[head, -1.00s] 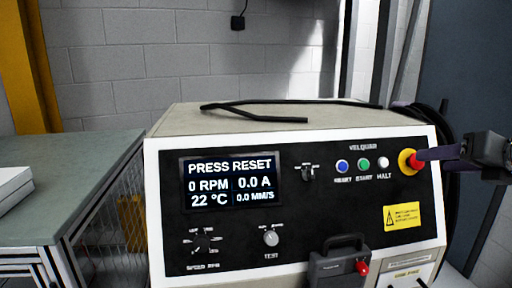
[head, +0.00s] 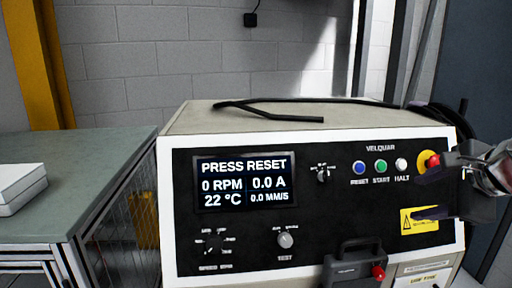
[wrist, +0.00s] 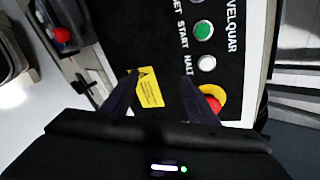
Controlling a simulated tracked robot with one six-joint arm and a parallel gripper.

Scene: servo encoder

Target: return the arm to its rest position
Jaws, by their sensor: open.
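My gripper (head: 428,194) is at the right of the head view, in front of the right end of the control panel (head: 330,222). Its two dark fingers are apart with nothing between them. The red emergency knob (head: 433,160) on its yellow ring is just behind the upper finger and partly hidden. In the wrist view my gripper (wrist: 158,88) points at the panel, with the yellow warning label (wrist: 150,88) between the fingers and the red knob (wrist: 212,104) beside the right finger. I cannot tell whether finger and knob touch.
The display (head: 244,182) reads PRESS RESET, 0 RPM. Blue, green and white buttons (head: 380,166) sit left of the knob. A black lockout box (head: 355,265) juts out low on the panel. A black cable (head: 285,106) lies on top. A green bench (head: 70,180) stands left.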

